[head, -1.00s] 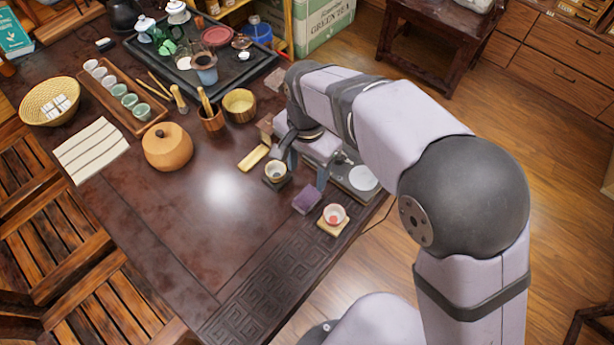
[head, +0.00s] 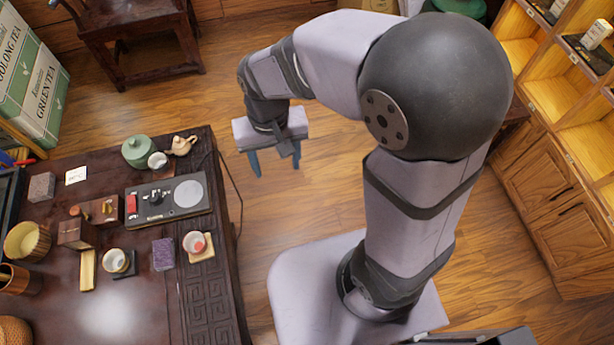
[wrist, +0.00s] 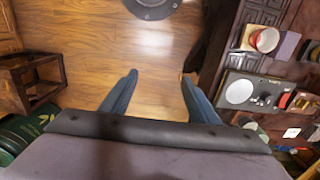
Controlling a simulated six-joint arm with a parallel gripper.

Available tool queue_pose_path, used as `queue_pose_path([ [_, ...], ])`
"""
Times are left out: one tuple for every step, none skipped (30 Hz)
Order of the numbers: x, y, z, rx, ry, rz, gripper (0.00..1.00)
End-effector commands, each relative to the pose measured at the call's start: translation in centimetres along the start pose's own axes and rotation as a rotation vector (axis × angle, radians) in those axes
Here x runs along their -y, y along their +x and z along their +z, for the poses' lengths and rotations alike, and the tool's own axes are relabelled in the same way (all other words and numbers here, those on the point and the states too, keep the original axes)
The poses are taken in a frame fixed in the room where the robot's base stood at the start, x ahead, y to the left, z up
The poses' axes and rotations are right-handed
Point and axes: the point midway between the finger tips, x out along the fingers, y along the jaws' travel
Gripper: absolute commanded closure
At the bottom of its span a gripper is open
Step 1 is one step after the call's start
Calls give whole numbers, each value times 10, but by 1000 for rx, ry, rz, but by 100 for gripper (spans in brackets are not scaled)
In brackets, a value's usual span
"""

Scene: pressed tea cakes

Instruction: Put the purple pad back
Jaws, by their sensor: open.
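The purple pad (head: 163,254) is a small dark purple square lying flat and bare on the dark wooden table, near its right edge. It sits between a cup (head: 116,261) on a dark pad (head: 128,271) and a cup with a reddish inside (head: 194,242) on a light wooden pad (head: 208,252). The purple pad also shows at the right of the wrist view (wrist: 288,46). My gripper (head: 275,168) is open and empty, its fingers pointing down over the floor, clear of the table's edge. In the wrist view both fingers (wrist: 159,77) stand apart with only floor between them.
A dark device with a round light plate (head: 168,200) lies behind the purple pad. A green pot (head: 140,151) and a small teapot (head: 181,145) stand farther back. A gold bar (head: 87,270) lies to the left. Table space in front is clear.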

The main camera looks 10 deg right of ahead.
Motion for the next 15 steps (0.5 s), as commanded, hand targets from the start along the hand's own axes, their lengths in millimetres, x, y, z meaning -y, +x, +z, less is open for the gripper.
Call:
queue_pose_path([
  [-28,2,8,-1,15,0,45],
  [-40,3,14,-1,15,0,45],
  [-56,6,22,-1,13,0,45],
  [-65,7,28,-1,11,0,45],
  [-74,9,34,0,10,1,45],
  [-84,11,40,0,8,1,45],
  [-90,12,45,-1,7,1,45],
  [-95,13,49,0,5,1,45],
  [-100,15,55,1,3,1,45],
  [-104,15,58,0,2,1,45],
  [-106,16,60,1,1,1,45],
  [-109,17,63,0,-1,1,45],
  [-110,18,64,0,-2,1,45],
  [-111,18,65,0,-3,1,45],
  [-112,18,66,0,-4,1,45],
])
